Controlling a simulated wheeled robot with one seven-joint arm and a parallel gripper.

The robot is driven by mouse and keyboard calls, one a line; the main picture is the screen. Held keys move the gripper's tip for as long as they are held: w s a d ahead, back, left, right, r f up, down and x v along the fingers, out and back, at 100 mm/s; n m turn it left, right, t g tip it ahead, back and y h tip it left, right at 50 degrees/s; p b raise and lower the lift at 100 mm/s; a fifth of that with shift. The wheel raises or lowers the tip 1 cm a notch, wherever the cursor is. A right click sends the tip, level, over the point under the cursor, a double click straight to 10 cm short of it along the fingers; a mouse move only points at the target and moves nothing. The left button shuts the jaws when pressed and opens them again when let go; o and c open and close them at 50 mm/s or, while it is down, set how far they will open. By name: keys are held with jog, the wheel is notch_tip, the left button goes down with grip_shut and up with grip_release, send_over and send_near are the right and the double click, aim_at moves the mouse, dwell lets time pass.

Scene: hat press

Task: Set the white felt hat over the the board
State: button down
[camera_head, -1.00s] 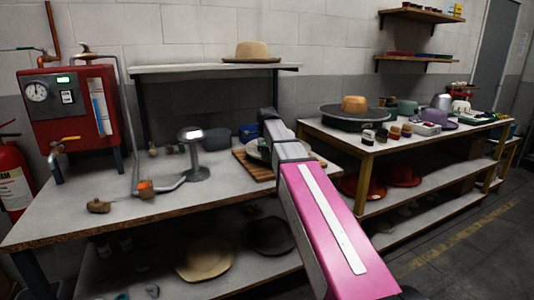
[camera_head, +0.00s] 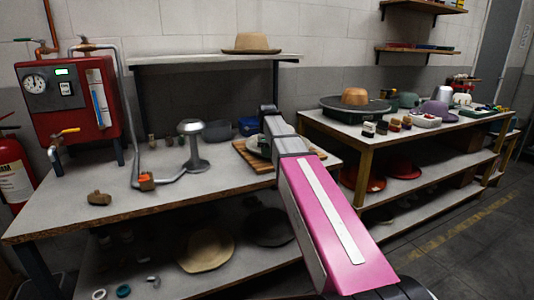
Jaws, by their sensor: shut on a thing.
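My arm, with a pink link, reaches from the bottom right toward the back of the near bench. The jaws of my gripper are hidden behind the arm, so I cannot see what they hold. A pale, whitish rounded shape (camera_head: 252,144), which looks like the white felt hat, shows just left of the arm's far end. The arm covers most of it. A wooden board (camera_head: 245,155) lies on the bench below and around this shape, its left part showing. I cannot tell whether the pale shape touches the board or is above it.
A metal pedestal (camera_head: 194,150) and pipe stand left of the board on the bench (camera_head: 80,220), beside a red boiler (camera_head: 85,100). A tan hat (camera_head: 251,43) rests on the upper shelf. A second table (camera_head: 350,130) stands right.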

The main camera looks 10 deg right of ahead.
jog(key=shift+f, duration=0.55)
dwell(0.4)
jog(key=c, duration=1.1)
grip_release()
notch_tip(320, 180, up, 11)
jog(key=shift+f, duration=0.1)
